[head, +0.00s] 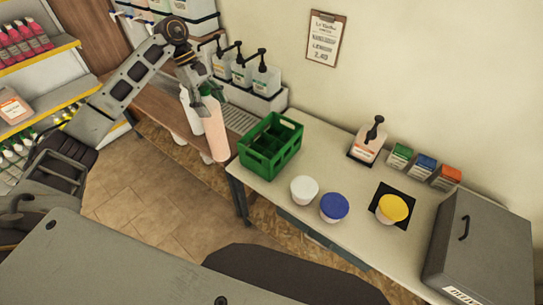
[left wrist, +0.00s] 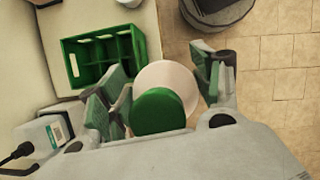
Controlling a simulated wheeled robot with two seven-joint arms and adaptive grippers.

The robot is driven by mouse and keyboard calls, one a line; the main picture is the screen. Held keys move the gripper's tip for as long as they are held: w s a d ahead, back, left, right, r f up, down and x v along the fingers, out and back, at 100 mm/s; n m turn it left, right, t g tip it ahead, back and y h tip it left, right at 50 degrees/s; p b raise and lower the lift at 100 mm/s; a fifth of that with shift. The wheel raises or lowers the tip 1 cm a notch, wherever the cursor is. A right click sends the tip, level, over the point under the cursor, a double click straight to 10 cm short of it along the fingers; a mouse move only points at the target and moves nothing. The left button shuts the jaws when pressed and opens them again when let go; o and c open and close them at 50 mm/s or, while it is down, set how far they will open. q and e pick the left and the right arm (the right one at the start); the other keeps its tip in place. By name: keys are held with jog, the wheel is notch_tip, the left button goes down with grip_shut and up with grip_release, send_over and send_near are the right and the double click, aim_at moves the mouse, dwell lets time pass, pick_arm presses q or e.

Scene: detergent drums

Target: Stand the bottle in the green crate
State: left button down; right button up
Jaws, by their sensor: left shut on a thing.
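My left gripper (head: 204,92) is shut on a bottle (head: 215,133) with a pale pinkish body and a green cap. The bottle hangs roughly upright, just left of the green crate (head: 270,165) in the head view. In the left wrist view the bottle's green cap (left wrist: 157,111) and pale shoulder (left wrist: 168,77) lie between the fingers of the left gripper (left wrist: 165,90). The crate (left wrist: 72,65) stands apart from the bottle on the pale table, and its visible compartments look empty. My right gripper is not in view.
A white tub (head: 304,190), a blue-lidded tub (head: 334,208) and a yellow-lidded tub (head: 393,208) stand right of the crate. Pump bottles (head: 266,79) stand behind it. A grey box (head: 485,245) fills the table's right end. A clear table strip lies behind the tubs.

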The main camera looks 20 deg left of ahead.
pick_arm(q)
jog(key=shift+d+r+n, duration=0.25)
jog(key=shift+r+n, duration=0.1)
jog(key=shift+n, duration=0.25)
jog(key=shift+d+r+n+t, duration=0.2)
jog(key=shift+n+t, duration=0.2)
jog(key=shift+n, duration=0.2)
jog(key=n, duration=0.1)
jog(key=d+n+t, duration=0.1)
jog(key=shift+s+r+n, duration=0.1)
jog(key=shift+r+n, duration=0.1)
jog(key=shift+n, duration=0.2)
jog(key=shift+d+r+n+t, duration=0.15)
jog(key=shift+n+t, duration=0.35)
jog(key=shift+n, duration=0.4)
jog(key=shift+d+n+t+y, duration=0.1)
jog(key=shift+n+t+y, duration=0.3)
jog(key=shift+n, duration=0.8)
jog(key=n+y, duration=0.1)
jog(key=n, duration=0.2)
jog(key=n+t+y, duration=0.1)
jog(key=n, duration=0.2)
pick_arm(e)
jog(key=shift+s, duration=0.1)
pick_arm(q)
jog(key=shift+n+t, duration=0.3)
jog(key=shift+n, duration=0.2)
